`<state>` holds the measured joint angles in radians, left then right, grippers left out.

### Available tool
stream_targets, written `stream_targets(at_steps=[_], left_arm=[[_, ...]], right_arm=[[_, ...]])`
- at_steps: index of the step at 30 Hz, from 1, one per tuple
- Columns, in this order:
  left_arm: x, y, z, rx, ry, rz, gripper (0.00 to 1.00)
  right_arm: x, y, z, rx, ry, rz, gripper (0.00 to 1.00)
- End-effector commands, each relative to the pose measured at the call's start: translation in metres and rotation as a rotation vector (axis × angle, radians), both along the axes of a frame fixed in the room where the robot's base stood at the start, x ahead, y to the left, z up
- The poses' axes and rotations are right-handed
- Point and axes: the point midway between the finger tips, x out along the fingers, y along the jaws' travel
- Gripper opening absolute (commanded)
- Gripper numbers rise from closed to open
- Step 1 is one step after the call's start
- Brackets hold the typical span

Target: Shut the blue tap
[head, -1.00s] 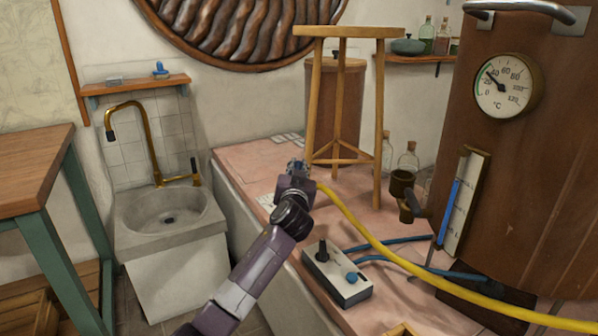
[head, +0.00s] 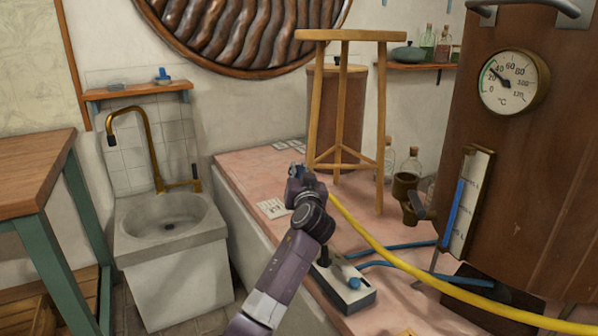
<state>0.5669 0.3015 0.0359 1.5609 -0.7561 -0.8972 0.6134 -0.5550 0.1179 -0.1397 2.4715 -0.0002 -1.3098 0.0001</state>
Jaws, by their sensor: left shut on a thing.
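My left gripper (head: 297,171) is near the middle of the head view, over the pink-tiled counter, its fingers small and turned away. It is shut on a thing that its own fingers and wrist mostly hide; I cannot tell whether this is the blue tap. The yellow hose (head: 376,247) runs up to just beside the gripper; its end is hidden there. My right gripper is out of view.
A wooden stool (head: 349,38) stands on the pink counter (head: 235,165) behind the gripper. A control box (head: 352,298) with a blue knob lies below my arm. A wooden vat (head: 540,140) with a brass tap (head: 405,187) is at right. A sink (head: 172,222) is at left.

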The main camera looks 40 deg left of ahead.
Motion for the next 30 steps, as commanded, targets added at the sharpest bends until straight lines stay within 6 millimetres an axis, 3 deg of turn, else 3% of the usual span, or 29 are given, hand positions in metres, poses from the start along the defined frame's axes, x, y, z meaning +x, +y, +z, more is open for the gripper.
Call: stream_targets(at_steps=[4, 5, 9, 20, 30], left_arm=[[0.0, 0.001, 0.004, 0.004, -0.005, 0.001, 0.0], [0.0, 0.001, 0.004, 0.004, -0.005, 0.001, 0.16], [0.0, 0.001, 0.003, 0.003, -0.004, 0.001, 0.31], [-0.003, -0.003, 0.001, 0.001, -0.002, -0.001, 0.31], [-0.04, -0.04, 0.0, -0.001, -0.003, -0.002, 0.31]], right_arm=[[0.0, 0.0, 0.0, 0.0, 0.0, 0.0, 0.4], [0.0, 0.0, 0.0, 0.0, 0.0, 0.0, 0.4], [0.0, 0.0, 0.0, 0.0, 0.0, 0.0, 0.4], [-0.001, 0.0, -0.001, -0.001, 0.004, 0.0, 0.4], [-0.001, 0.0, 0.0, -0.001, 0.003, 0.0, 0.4]])
